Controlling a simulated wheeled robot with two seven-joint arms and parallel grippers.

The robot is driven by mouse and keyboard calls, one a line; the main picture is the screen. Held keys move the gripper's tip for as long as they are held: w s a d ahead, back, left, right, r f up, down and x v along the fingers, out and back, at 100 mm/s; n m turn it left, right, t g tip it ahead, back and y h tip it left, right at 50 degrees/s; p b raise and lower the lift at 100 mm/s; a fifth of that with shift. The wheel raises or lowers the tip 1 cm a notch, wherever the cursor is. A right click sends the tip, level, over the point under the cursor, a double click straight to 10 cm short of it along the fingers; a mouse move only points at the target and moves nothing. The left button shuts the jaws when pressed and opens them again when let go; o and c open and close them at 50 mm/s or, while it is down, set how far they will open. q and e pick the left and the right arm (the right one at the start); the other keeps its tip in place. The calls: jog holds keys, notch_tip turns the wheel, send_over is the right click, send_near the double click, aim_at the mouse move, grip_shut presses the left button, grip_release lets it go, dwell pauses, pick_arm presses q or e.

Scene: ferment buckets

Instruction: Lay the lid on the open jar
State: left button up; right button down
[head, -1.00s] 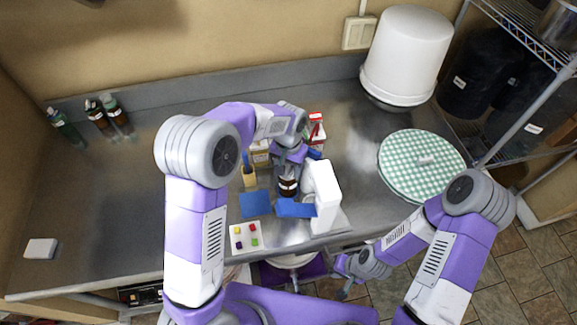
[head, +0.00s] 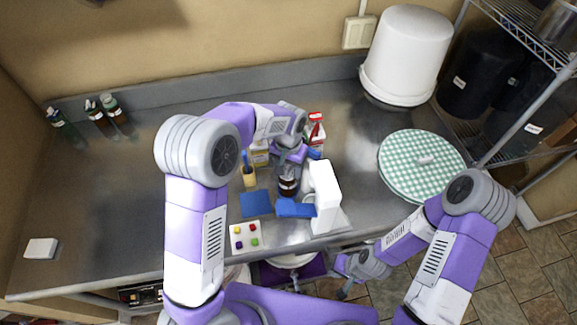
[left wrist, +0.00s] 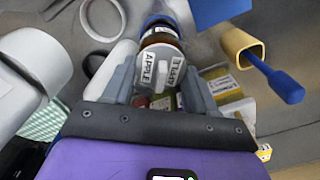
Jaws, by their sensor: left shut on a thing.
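A small dark brown jar (head: 288,187) stands on the steel counter, below my left gripper (head: 289,169). In the left wrist view, a round white lid (left wrist: 149,63) with dark lettering and a raised grip lies between the fingers of my left gripper (left wrist: 162,88). The gripper is shut on the lid. The lid appears over the jar, whose brown side (left wrist: 160,37) shows past it; I cannot tell whether they touch. My right gripper (head: 343,291) hangs low in front of the counter, away from the jar; its jaws are too small to judge.
A white upright block (head: 326,197) and a blue pad (head: 295,208) crowd the jar. A yellow cup (head: 249,179) with a blue tool stands left, near a blue square (head: 255,203). A white bucket (head: 408,55) and checked round (head: 421,172) are right. The counter's left is mostly clear.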

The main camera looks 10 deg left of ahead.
pick_arm(q)
jog(key=o, duration=1.1)
jog(key=shift+o, duration=1.3)
jog(key=shift+d+r, duration=0.1)
jog(key=shift+w+r, duration=0.1)
jog(key=shift+r, duration=0.05)
